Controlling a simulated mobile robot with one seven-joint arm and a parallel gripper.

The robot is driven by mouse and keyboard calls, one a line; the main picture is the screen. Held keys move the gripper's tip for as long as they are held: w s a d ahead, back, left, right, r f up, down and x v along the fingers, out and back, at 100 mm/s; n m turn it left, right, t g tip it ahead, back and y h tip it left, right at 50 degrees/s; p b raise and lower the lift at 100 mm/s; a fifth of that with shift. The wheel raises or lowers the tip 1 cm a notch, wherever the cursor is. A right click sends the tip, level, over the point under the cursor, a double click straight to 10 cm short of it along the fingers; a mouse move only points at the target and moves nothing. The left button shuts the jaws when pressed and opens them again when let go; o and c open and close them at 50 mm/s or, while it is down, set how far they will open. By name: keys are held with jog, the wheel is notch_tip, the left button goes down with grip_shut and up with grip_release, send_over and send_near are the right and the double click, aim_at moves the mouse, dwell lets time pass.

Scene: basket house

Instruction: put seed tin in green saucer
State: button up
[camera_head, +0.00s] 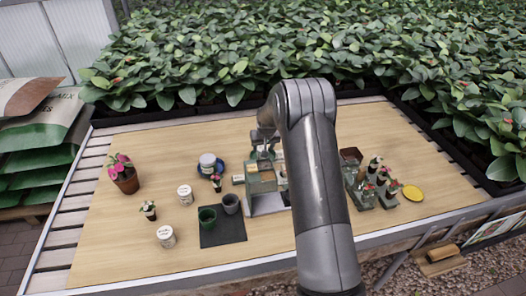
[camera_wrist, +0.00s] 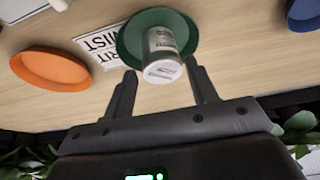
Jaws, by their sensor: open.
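In the wrist view a grey-sided tin with a white lid (camera_wrist: 163,70) stands on the green saucer (camera_wrist: 183,27). Its side label is too small to read, so I cannot tell for certain that it is the seed tin. My gripper (camera_wrist: 161,73) is open, with one finger on each side of the tin's lid and gaps showing between. In the head view my gripper (camera_head: 262,142) is at the back of the table, partly behind my arm.
An orange saucer (camera_wrist: 50,68) and a lettered card (camera_wrist: 97,44) lie beside the green saucer. A blue saucer (camera_head: 221,170) bears another tin (camera_head: 208,161). Two more white tins (camera_head: 185,193) (camera_head: 165,236), a potted flower (camera_head: 124,178) and a dark mat (camera_head: 223,236) are left. Dense plants border the back.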

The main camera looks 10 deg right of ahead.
jog(key=s+a+r, duration=0.3)
jog(key=s+r, duration=1.9)
jog(key=r, duration=0.4)
jog(key=s+r+t, duration=0.1)
jog(key=s+r, duration=0.1)
jog(key=s, duration=2.5)
jog(key=shift+s+a+r, duration=0.15)
jog(key=shift+a+r, duration=0.15)
jog(key=shift+a, duration=0.15)
